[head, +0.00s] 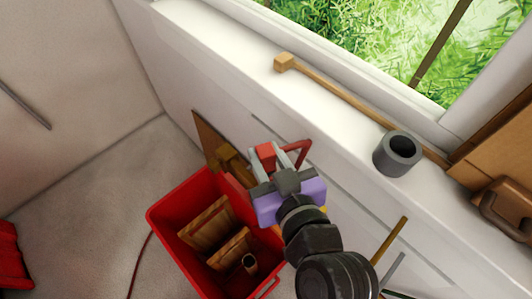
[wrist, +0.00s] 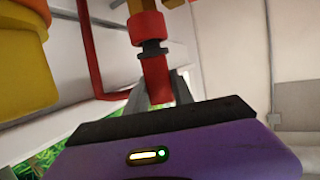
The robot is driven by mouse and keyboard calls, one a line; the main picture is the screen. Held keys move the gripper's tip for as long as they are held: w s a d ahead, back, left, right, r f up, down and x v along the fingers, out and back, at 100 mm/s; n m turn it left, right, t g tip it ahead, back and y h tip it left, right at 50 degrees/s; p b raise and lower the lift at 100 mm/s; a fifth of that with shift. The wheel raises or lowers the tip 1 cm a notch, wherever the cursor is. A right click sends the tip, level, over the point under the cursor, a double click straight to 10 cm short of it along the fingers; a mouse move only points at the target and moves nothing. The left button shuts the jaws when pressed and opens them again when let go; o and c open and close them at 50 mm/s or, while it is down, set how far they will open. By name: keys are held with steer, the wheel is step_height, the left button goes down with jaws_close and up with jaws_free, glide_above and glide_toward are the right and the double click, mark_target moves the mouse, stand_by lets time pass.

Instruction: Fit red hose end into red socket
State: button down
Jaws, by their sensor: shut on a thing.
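My gripper (head: 268,156), with a purple body and grey fingers, is shut on the red hose end (wrist: 157,80). The red hose (wrist: 90,50) bends away from it to the left in the wrist view, and shows as a red loop (head: 302,150) in the head view. Just beyond the hose end, in line with it, are a dark ring (wrist: 152,48) and a wider red cylinder (wrist: 147,27), apparently the red socket, on a brass-coloured pipe. I cannot tell how deeply the hose end sits in it. In the head view my gripper hides this joint.
A large yellow cylinder (wrist: 25,75) is close on the left in the wrist view. Below my gripper stands a red bin (head: 170,217) with wooden pieces. The white sill (head: 225,42) holds a wooden-headed stick (head: 335,92) and a grey cup (head: 388,160).

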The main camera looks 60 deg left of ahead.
steer(key=shift+f+b, duration=0.5)
steer(key=shift+f, duration=0.1)
stand_by(0.3)
steer(key=c, duration=1.4)
jaws_free()
steer(key=shift+o, duration=0.2)
steer(key=shift+d, duration=0.1)
steer(key=p+v, duration=0.1)
steer(key=v, duration=0.9)
steer(key=shift+d+r, duration=0.2)
steer(key=shift+d, duration=0.2)
